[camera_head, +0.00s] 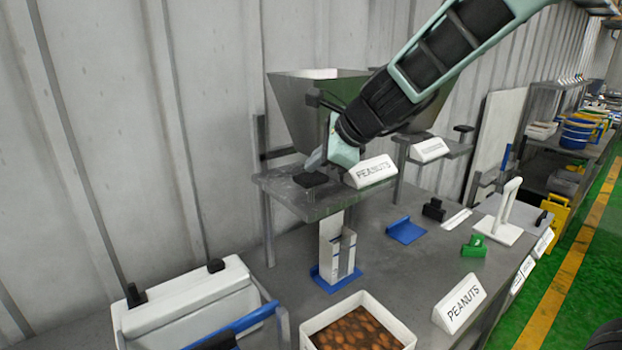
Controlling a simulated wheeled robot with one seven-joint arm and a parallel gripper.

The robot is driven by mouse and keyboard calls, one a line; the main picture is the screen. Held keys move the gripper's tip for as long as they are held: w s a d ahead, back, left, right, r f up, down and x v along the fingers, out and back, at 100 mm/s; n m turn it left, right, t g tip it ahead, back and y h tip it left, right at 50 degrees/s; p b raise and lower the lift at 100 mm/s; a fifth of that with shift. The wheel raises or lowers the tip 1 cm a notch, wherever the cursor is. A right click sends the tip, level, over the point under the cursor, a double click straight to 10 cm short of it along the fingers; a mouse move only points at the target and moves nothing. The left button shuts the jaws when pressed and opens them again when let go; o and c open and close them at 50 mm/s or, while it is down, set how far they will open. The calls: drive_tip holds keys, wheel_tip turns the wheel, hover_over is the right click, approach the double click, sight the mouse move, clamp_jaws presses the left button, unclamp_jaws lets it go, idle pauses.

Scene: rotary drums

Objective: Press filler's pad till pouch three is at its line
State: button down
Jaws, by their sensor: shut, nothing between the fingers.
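The filler is a grey metal hopper (290,105) above a grey shelf, with a white "PEANUTS" sign (372,171) on the shelf's right side. A small black pad (310,180) lies on the shelf near its front left. My gripper (314,163) points down at the pad from the upper right, shut and empty. Its tips are at or just above the pad; I cannot tell whether they touch. A single pouch (328,245), white with a clear front, stands upright in a blue holder (332,284) under the shelf. Its fill level and line are too small to read.
A white lidded box (190,298) stands at left. A blue holder (405,231), a green item (474,246) and a white stand (500,230) are at right. A second hopper is behind my arm.

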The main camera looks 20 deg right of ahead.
sight(315, 177)
drive_tip(key=shift+f+b, duration=1.65)
drive_tip(key=shift+f, duration=0.1)
idle(1.5)
idle(0.3)
drive_tip(key=shift+r+p, duration=2)
drive_tip(key=shift+r, duration=0.1)
drive_tip(key=shift+r, duration=0.1)
wheel_tip(315, 177, up, 5)
drive_tip(key=p, duration=0.5)
